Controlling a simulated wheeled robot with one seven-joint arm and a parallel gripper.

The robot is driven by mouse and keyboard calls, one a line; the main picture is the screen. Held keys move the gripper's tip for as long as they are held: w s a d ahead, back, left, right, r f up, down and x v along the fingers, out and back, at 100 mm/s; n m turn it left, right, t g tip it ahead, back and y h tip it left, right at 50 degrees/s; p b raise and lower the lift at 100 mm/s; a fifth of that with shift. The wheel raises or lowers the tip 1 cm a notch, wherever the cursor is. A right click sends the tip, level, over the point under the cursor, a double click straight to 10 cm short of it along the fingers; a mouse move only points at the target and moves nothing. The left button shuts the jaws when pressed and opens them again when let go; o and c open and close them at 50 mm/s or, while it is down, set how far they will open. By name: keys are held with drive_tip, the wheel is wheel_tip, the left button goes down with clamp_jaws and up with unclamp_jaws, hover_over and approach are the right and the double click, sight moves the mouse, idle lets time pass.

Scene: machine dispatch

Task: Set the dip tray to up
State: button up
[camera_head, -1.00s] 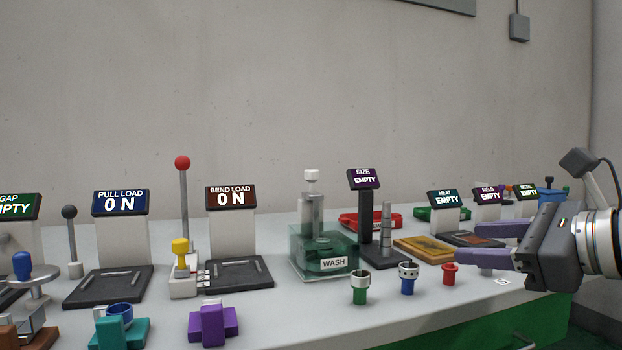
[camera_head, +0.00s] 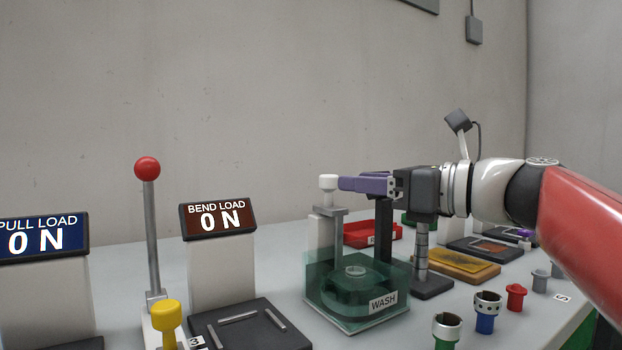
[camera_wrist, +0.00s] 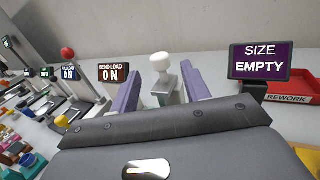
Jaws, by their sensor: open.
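The wash station has a green see-through tank (camera_head: 330,294) labelled WASH. A grey post and arm carry a white knob (camera_head: 328,183) at the top. The dip tray (camera_head: 355,272) is a round part low inside the tank, seen through its tinted wall. My gripper (camera_head: 345,184) is level with the knob, its purple fingers reaching it from the right. In the wrist view my gripper (camera_wrist: 162,84) is open, with the white knob (camera_wrist: 160,62) between its fingers and gaps on both sides. Contact cannot be told.
The SIZE display (camera_wrist: 259,62) stands close to the right of the fingers in the wrist view. A red REWORK bin (camera_head: 370,233) is behind the tank. The BEND LOAD display (camera_head: 218,218) and a red-knobbed lever (camera_head: 147,170) stand left. Small coloured cups line the front right.

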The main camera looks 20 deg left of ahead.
sight(329, 179)
drive_tip(key=x, duration=0.6)
drive_tip(key=shift+a, duration=0.25)
